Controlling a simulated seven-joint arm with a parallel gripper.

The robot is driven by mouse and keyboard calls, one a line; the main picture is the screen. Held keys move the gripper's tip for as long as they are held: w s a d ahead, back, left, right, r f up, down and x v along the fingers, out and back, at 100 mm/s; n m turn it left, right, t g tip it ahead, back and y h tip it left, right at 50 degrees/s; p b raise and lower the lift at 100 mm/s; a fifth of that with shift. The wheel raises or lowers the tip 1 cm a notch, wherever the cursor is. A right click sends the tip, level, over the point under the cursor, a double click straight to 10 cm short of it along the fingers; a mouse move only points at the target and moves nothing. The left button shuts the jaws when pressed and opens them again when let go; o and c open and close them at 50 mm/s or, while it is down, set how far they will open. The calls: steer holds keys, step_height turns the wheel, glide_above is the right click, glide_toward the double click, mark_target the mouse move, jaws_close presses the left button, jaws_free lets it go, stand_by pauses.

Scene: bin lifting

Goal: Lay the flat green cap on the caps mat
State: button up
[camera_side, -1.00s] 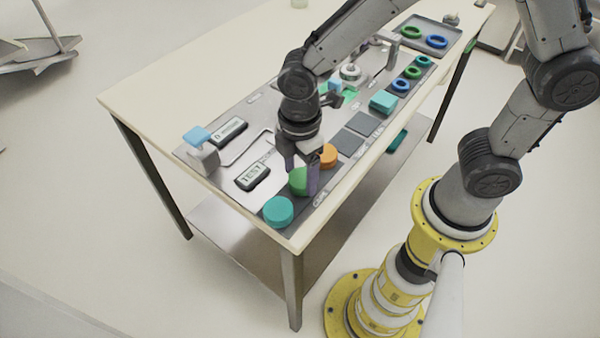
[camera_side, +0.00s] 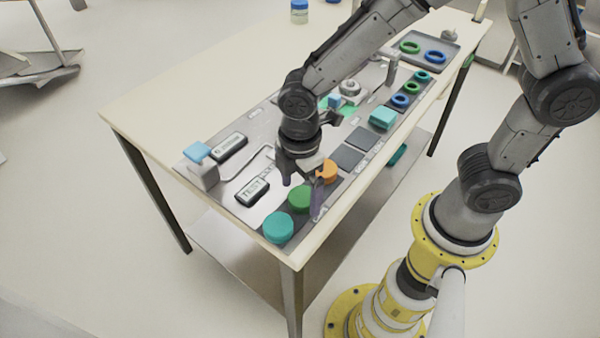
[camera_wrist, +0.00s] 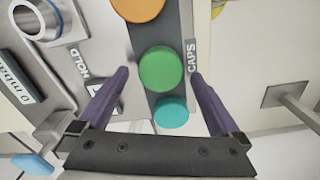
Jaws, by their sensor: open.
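The flat green cap (camera_side: 301,197) lies on the dark caps mat (camera_side: 262,221), between an orange cap (camera_side: 327,170) and a teal cap (camera_side: 278,227). In the wrist view the green cap (camera_wrist: 162,69) shows whole on the mat (camera_wrist: 172,30), beside the printed word CAPS. My gripper (camera_side: 300,183) is open just above the green cap. In the wrist view its two purple fingers (camera_wrist: 160,76) stand apart on either side of the cap, with clear gaps, and nothing is held.
Dark square pads (camera_side: 348,158), a teal block (camera_side: 382,118) and coloured rings (camera_side: 400,100) sit farther along. A tray with rings (camera_side: 440,42) is at the far end. The table's left side is bare.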

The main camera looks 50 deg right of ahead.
mark_target(300, 196)
step_height(300, 196, up, 11)
steer(key=s+d+r+m+t, duration=0.2)
steer(key=s+d+r+m, duration=0.1)
steer(key=s+d+m, duration=0.2)
steer(key=s+d+r+m+t, duration=0.3)
steer(key=s+d+m, duration=0.3)
steer(key=d+m, duration=0.3)
steer(key=shift+s+d+r+m+t, duration=0.2)
steer(key=shift+m+t, duration=0.1)
steer(key=shift+m, duration=0.2)
stand_by(0.6)
